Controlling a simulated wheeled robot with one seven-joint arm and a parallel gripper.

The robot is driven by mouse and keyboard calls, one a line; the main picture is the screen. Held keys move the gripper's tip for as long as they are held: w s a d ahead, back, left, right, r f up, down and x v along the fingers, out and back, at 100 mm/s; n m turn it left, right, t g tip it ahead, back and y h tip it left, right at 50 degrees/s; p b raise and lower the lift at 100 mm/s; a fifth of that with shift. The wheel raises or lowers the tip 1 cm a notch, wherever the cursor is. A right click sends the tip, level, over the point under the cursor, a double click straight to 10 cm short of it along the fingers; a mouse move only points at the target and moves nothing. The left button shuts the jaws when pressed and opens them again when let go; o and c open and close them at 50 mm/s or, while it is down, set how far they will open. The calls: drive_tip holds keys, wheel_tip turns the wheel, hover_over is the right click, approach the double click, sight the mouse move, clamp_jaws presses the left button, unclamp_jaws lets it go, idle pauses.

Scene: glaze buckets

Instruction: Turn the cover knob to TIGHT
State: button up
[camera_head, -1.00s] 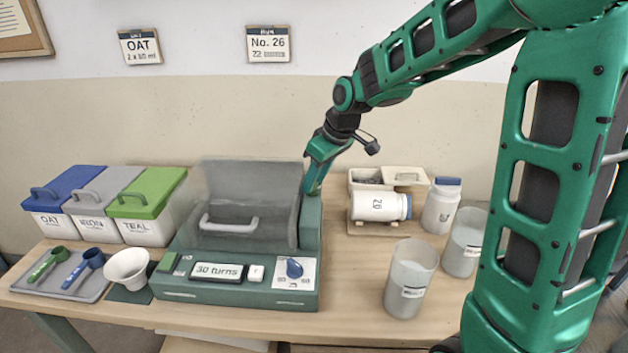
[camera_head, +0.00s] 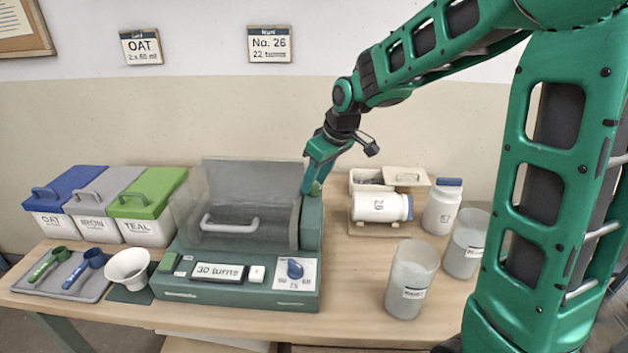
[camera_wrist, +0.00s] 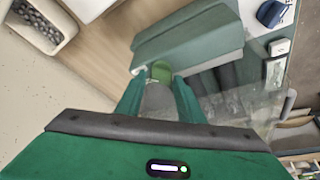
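The green machine (camera_head: 240,292) stands mid-table with a clear cover (camera_head: 228,180) over its chamber. A small green knob (camera_head: 316,188), seemingly the cover knob, sits on top of the tall housing at the machine's right side. My gripper (camera_head: 309,186) points down at this knob. In the wrist view the knob (camera_wrist: 161,72) lies between the tips of my gripper (camera_wrist: 160,84), with a gap showing on each side. The fingers are apart. A grey shape shows between them, nearer the camera. No TIGHT mark is readable.
A blue dial (camera_head: 295,268) and a "30 turns" display (camera_head: 217,272) are on the machine's front. A white jar (camera_head: 380,207) lies on a stand to the right, near translucent buckets (camera_head: 411,280). Lidded bins (camera_head: 145,205) stand left.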

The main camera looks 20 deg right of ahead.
drive_tip(key=v, duration=1)
drive_tip(key=shift+r, duration=0.35)
drive_tip(key=shift+d, duration=0.1)
